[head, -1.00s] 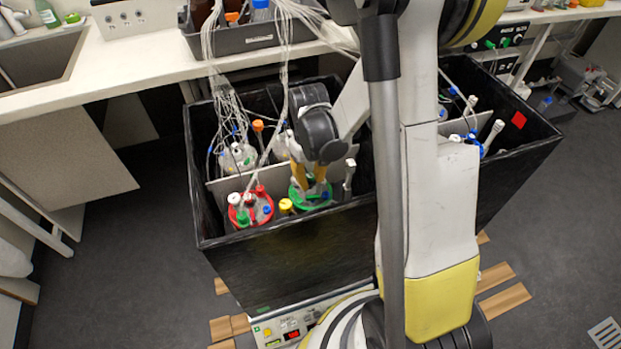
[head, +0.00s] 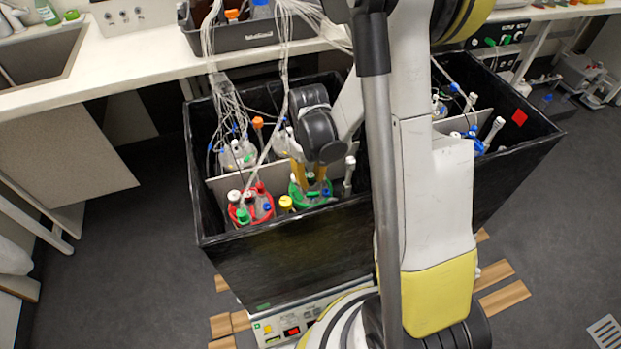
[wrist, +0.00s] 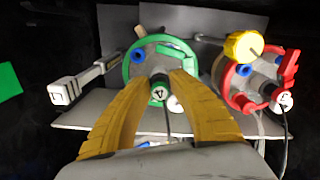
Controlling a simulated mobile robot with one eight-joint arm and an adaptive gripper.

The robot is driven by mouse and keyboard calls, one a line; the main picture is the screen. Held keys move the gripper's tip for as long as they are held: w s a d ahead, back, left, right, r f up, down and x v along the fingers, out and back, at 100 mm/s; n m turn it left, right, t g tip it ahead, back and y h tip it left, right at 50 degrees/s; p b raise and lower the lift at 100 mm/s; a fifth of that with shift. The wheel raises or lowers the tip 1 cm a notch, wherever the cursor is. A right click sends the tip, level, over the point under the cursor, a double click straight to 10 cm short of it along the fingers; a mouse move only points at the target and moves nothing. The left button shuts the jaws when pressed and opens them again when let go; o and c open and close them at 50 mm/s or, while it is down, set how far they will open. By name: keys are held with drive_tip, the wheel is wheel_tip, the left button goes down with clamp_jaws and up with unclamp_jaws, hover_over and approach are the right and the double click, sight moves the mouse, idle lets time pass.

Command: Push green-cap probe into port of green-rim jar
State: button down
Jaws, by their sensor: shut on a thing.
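The green-rim jar (head: 299,190) stands in the front of the black box, left of my arm; it also shows in the wrist view (wrist: 129,66). My gripper (head: 309,184) is directly over this jar. In the wrist view the two yellow fingers of my gripper (wrist: 163,80) close around a small capped piece with a white marked top and a green edge, which I take as the green-cap probe (wrist: 158,92). The probe's lower end and the port under it are hidden by the fingers and cap, so I cannot tell how deep it sits.
A red-rim jar (head: 241,220) stands close on the left, with a yellow-capped piece (head: 286,202) between the jars. A white-capped rod (head: 349,172) stands just right of the green-rim jar. Tubes hang from a grey tray (head: 235,37) behind. The box walls are close.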

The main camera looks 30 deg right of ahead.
drive_tip(key=shift+f, duration=0.6)
idle(0.3)
drive_tip(key=c, duration=1.2)
unclamp_jaws()
drive_tip(key=shift+r, duration=0.1)
drive_tip(key=r, duration=1.2)
drive_tip(key=shift+w, duration=0.2)
